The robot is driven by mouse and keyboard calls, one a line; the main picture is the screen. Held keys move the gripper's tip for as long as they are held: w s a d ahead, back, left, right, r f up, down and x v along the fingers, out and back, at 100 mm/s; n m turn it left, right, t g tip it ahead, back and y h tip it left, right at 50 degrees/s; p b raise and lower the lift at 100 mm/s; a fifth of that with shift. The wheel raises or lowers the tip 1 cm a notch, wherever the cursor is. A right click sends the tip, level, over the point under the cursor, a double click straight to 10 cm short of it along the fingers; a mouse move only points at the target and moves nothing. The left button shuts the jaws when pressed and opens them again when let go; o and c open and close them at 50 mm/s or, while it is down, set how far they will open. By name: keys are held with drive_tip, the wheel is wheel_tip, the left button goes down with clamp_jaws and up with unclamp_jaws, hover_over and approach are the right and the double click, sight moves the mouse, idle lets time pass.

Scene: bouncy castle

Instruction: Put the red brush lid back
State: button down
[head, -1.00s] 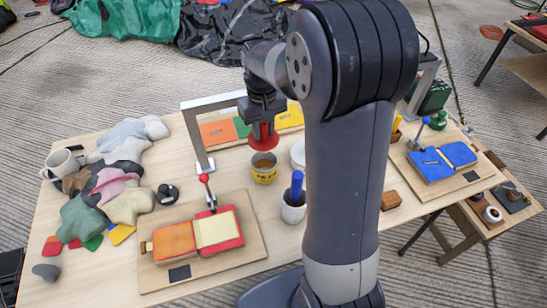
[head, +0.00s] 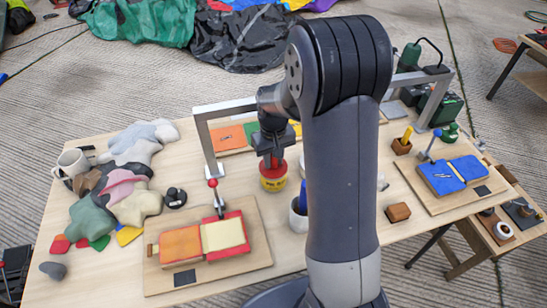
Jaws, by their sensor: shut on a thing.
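My gripper (head: 271,145) is shut on the red brush lid (head: 272,163), pointing straight down. The lid is upright and sits at the mouth of the yellow tin (head: 273,183), which stands on the wooden table. The lid covers the tin's opening from this view, and its brush is hidden. I cannot tell whether the lid is fully seated or just above the rim.
A metal frame (head: 204,140) stands left of the tin. A board (head: 255,255) with a red-and-orange press (head: 200,238) lies in front. A white cup (head: 298,216) with a blue handle is partly behind my arm. Fabric pieces (head: 118,185) lie left.

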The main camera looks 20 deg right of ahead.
drive_tip(key=c, duration=1.2)
unclamp_jaws()
wheel_tip(320, 180, up, 12)
drive_tip(key=shift+r+p, duration=0.15)
drive_tip(key=shift+p, duration=0.15)
